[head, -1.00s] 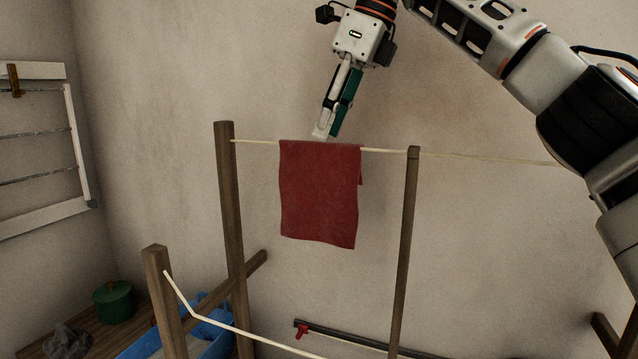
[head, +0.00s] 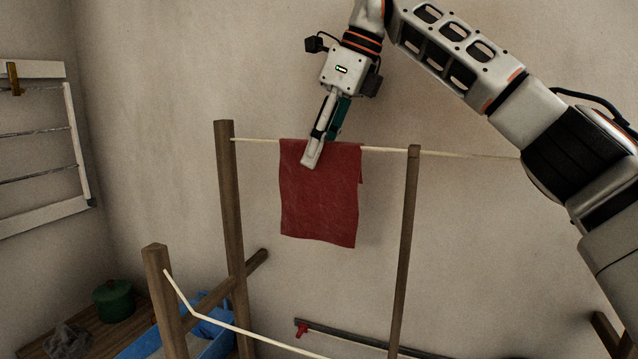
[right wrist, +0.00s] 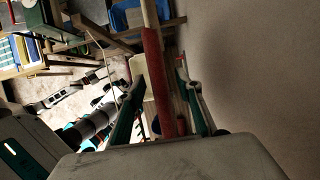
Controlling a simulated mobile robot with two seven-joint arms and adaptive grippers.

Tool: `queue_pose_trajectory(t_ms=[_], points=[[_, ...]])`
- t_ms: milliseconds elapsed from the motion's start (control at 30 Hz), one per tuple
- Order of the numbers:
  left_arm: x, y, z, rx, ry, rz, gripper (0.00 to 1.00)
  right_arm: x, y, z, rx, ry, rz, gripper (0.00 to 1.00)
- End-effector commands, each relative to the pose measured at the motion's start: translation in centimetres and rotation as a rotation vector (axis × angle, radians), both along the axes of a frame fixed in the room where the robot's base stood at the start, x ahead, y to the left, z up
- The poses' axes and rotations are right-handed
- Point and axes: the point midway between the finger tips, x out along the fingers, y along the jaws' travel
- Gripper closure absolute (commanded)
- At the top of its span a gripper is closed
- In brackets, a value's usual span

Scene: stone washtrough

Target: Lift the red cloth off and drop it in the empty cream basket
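The red cloth (head: 320,210) hangs folded over the pale line between two wooden posts. My right gripper (head: 318,152) is at its top edge, from above. One finger lies in front of the cloth; the other goes behind it and its tip is hidden. In the right wrist view the cloth (right wrist: 154,70) runs between the two spread fingers, with a gap on each side, so the gripper (right wrist: 158,88) is open astride it. A pale cream shape (right wrist: 138,66) shows below, partly covered by a finger; I cannot tell if it is the basket.
The line (head: 385,150) is tied to a left post (head: 229,190) and a right post (head: 405,240). A nearer post (head: 163,290) carries another line. A blue container (head: 215,347), a green lidded pot (head: 113,300) and a grey crumpled cloth (head: 68,340) are lower left. The wall stands close behind.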

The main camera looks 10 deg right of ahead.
Motion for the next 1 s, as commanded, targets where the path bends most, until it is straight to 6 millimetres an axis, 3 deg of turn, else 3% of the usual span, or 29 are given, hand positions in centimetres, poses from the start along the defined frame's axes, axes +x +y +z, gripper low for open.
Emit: queue_pose_trajectory(t_ms=[467,500,600,633,1000], points=[[-0.25,-0.15,-0.09,-0.005,0.004,0.005,0.6,-0.01,0.01,-0.32,0.0,0.0,0.001,0.65],[-0.28,-0.14,-0.12,-0.004,0.005,0.005,0.6,-0.01,0.01,-0.32,0.0,0.0,0.001,0.68],[-0.36,-0.14,-0.15,-0.005,0.006,0.005,0.6,-0.01,0.01,-0.32,0.0,0.0,0.001,0.94],[-0.38,-0.14,-0.16,-0.005,0.006,0.005,0.6,-0.01,0.01,-0.32,0.0,0.0,0.001,0.97],[-0.41,-0.03,-0.2,-0.002,0.008,0.003,0.6,-0.01,0.03,-0.26,0.001,0.0,0.001,0.97]])
